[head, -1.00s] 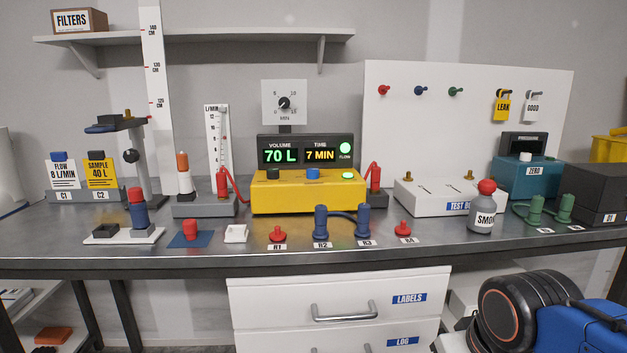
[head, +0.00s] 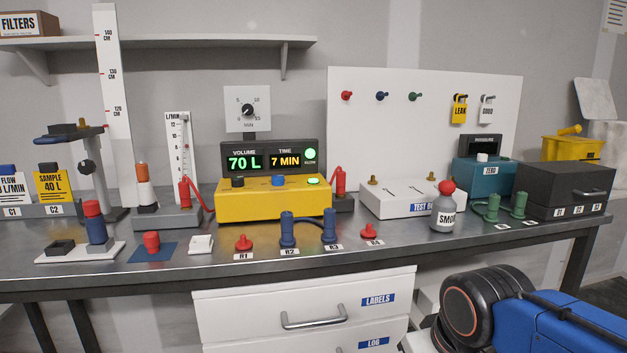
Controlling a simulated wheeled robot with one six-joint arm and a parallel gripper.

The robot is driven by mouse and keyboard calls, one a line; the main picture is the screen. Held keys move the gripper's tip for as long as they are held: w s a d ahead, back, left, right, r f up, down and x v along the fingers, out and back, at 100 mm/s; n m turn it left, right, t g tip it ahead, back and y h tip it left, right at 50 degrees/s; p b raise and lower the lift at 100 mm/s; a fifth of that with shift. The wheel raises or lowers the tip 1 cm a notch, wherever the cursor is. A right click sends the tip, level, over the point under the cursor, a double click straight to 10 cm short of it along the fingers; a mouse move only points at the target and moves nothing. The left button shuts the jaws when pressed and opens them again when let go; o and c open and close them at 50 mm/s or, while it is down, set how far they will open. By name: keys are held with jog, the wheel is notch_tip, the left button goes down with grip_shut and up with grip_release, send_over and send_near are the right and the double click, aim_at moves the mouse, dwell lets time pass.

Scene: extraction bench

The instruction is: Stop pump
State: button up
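The yellow pump box (head: 273,204) stands at the middle of the bench. On its top are a black knob or button (head: 237,182), a blue button (head: 278,181) and a green lit button (head: 313,181). The display (head: 269,159) behind it reads volume 70 L and time 7 MIN. The flow lamp (head: 310,154) glows green. A dial marked MIN (head: 248,109) stands above the display. A blue and black part of my arm shows at the bottom right, but my gripper is out of view.
Red plugs and hoses flank the pump. In front stand the red R1 piece (head: 243,243), blue R2 (head: 287,230) and R3 (head: 330,226) pieces and red R4 piece (head: 372,231). A grey smoke bottle (head: 443,214) stands right, near a white test box (head: 399,201).

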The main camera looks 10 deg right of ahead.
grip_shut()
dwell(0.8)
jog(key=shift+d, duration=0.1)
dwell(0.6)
